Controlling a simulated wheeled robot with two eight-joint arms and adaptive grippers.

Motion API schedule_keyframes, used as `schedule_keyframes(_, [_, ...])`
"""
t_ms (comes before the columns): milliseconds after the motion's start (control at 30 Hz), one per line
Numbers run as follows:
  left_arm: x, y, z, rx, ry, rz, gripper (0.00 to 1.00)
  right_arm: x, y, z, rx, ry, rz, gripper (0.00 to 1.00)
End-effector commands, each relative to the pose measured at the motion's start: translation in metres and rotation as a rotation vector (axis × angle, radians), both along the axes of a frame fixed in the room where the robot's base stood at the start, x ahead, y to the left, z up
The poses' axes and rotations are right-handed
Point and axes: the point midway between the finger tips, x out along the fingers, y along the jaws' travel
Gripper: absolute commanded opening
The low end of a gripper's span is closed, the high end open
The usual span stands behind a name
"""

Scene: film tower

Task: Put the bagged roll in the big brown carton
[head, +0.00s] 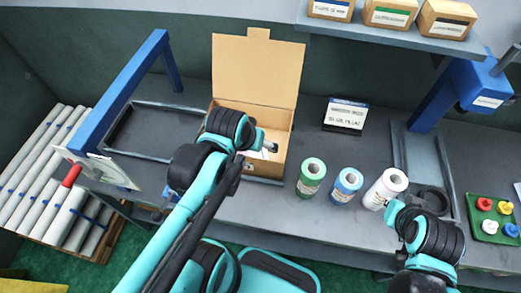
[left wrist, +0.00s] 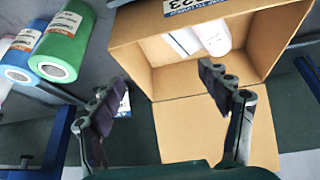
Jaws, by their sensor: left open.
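The big brown carton (head: 283,143) stands open on the bench in the head view, its tall flap raised at the back. It fills much of the left wrist view (left wrist: 275,45). A white roll (left wrist: 205,38), apparently the bagged one, lies inside against the wall, with small printing on it. My left gripper (left wrist: 162,98) is open and empty over the carton, its fingers apart and clear of the roll. In the head view my left arm hides part of the carton. My right gripper (head: 394,212) is by the white roll on the bench; its fingers are not clear.
Green (head: 312,178), blue (head: 346,186) and white (head: 385,188) rolls stand right of the carton. A sign (head: 346,116) stands behind them. A green tray (head: 495,215) with coloured knobs is at far right. Blue-framed equipment (head: 130,85) stands left of the carton. Small boxes sit on the shelf (head: 400,40) above.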

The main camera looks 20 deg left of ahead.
Motion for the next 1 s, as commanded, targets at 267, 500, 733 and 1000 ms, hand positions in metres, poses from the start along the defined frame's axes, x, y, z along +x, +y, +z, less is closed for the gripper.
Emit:
schedule_keyframes(267, [-0.019,-0.027,0.0,0.063,-0.121,-0.124,0.77,0.0,0.0,0.0,0.0,0.0,0.0,0.0])
schedule_keyframes(500, [-0.018,-0.027,0.0,0.065,-0.126,-0.126,0.77,0.0,0.0,0.0,0.0,0.0,0.0,0.0])
schedule_keyframes(733, [-0.019,-0.027,-0.024,0.064,-0.125,-0.125,0.77,0.0,0.0,-0.024,0.0,0.0,0.0,0.0])
schedule_keyframes(1000, [-0.018,-0.027,-0.025,0.063,-0.124,-0.124,0.77,0.0,0.0,-0.025,0.0,0.0,0.0,0.0])
